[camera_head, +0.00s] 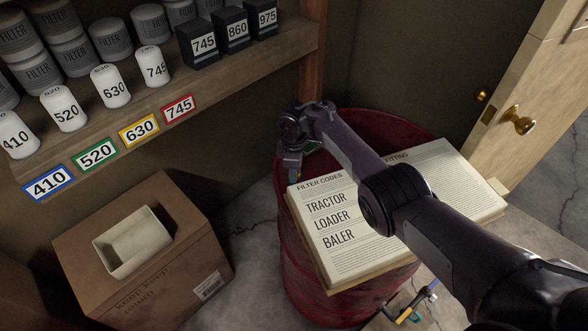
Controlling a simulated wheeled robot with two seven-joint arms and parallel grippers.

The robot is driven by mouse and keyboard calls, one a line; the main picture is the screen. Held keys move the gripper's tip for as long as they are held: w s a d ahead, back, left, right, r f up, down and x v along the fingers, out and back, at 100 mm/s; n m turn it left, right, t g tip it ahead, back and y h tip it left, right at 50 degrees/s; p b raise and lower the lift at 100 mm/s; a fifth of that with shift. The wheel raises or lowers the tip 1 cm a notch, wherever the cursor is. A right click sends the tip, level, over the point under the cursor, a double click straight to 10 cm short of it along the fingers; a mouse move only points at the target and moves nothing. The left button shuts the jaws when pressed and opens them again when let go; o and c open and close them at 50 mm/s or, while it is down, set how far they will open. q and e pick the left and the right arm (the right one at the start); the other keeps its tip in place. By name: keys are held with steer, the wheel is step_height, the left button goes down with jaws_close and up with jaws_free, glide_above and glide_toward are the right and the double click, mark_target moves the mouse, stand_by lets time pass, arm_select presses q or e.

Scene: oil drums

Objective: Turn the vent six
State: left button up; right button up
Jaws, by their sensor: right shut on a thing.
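A red drum (300,255) stands at the centre, with an open book lying over much of its top. My right arm reaches in from the lower right, across the book. My right gripper (292,172) points down at the left rear part of the drum's top. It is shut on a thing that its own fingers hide. My left gripper is out of view.
The book (340,225) reads "Filter codes". Left, a shelf (230,75) holds numbered white and black filters above coloured labels. A cardboard box (190,265) with a pale tray (132,240) stands below. A door (535,70) is at right. Small items lie at bottom right.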

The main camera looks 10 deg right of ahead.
stand_by(0.4)
steer(key=o, duration=0.7)
step_height(320, 180, up, 8)
steer(key=shift+f+p, duration=0.1)
steer(key=shift+p, duration=0.6)
